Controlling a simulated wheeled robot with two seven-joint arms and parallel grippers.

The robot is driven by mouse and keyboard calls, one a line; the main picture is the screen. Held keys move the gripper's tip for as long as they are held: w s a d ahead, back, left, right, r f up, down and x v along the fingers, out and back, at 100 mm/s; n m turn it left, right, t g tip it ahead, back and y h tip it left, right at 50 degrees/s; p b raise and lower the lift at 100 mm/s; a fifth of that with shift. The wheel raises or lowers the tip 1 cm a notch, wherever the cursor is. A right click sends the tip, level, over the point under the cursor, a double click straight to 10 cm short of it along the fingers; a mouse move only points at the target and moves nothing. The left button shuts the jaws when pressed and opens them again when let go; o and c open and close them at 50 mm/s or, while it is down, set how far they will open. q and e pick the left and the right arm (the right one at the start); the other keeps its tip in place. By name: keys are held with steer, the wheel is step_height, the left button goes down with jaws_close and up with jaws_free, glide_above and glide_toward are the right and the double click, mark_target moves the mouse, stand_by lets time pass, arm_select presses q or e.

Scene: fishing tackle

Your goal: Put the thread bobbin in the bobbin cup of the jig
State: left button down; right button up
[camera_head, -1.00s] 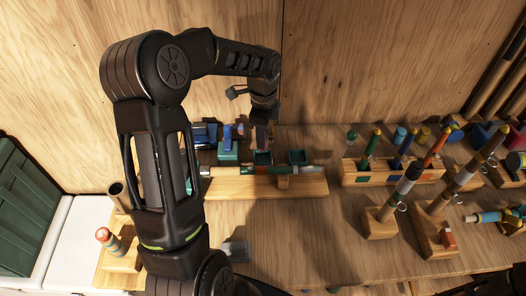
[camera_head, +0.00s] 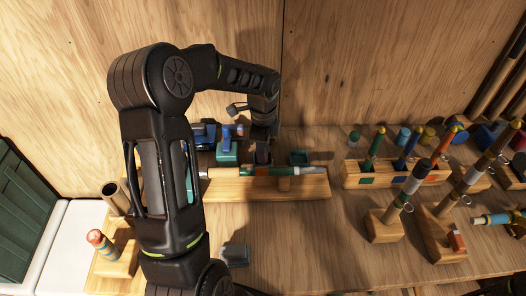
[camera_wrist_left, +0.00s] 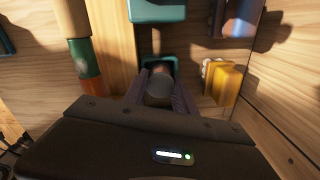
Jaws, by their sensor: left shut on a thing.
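My left gripper (camera_head: 263,154) points down at the row of small teal cups behind the wooden jig base (camera_head: 310,187). In the left wrist view its two fingers (camera_wrist_left: 159,92) are shut on a round, dark grey-topped piece, which I take to be the thread bobbin (camera_wrist_left: 159,88). A teal cup (camera_wrist_left: 160,62) lies directly under and around the held piece; I cannot tell how deep the bobbin sits in it. In the head view the gripper hides most of this middle cup and the bobbin. My right gripper is not in view.
A banded rod (camera_head: 255,172) lies along the jig. Wooden racks with upright coloured pieces (camera_head: 375,147) stand to the right. The bench front centre is mostly clear.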

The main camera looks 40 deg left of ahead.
arm_select(q)
steer(key=shift+f, duration=0.15)
steer(key=c, duration=1)
jaws_free()
step_height(320, 180, up, 6)
steer(key=p, duration=0.4)
steer(key=shift+r, duration=3.15)
